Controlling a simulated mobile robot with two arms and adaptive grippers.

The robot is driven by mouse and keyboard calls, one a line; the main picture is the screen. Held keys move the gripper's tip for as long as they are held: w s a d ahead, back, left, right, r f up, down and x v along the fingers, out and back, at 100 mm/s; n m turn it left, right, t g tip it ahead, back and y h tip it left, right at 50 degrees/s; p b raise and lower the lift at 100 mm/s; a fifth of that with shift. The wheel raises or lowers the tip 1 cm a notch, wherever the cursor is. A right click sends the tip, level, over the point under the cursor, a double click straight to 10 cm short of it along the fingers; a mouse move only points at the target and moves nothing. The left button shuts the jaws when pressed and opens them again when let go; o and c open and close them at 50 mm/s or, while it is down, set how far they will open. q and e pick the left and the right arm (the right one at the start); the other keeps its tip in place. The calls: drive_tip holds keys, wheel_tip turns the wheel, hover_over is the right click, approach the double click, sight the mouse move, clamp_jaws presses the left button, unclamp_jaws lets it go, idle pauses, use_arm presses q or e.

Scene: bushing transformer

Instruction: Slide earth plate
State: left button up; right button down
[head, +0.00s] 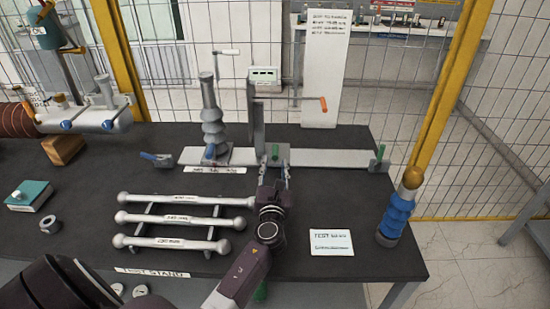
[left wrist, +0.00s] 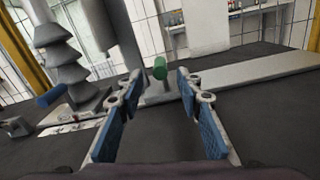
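A long flat grey metal plate (head: 335,158), which looks like the earth plate, lies along the back of the dark table. It has a green knob (head: 275,152) near its middle and another green knob (head: 381,152) at its right end. My left gripper (head: 275,178) is just in front of the middle green knob. In the left wrist view, its blue-padded fingers (left wrist: 157,108) are spread apart with nothing between them. The knob (left wrist: 160,68) and plate (left wrist: 245,73) show beyond the fingertips. Whether the fingertips touch the plate is unclear. My right gripper is not in view.
A grey ribbed insulator (head: 213,125) and an upright post with an orange-handled crank (head: 322,104) stand by the plate. A three-bar rack (head: 175,220) lies left of my arm. A blue bushing (head: 396,215) stands at right.

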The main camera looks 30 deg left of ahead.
sight(275, 159)
use_arm(q)
drive_tip(key=x, duration=0.4)
drive_tip(key=shift+w+a+f, duration=0.15)
drive_tip(key=shift+w+a, duration=0.05)
drive_tip(key=shift+w, duration=0.1)
drive_tip(key=shift+c, duration=0.2)
clamp_jaws()
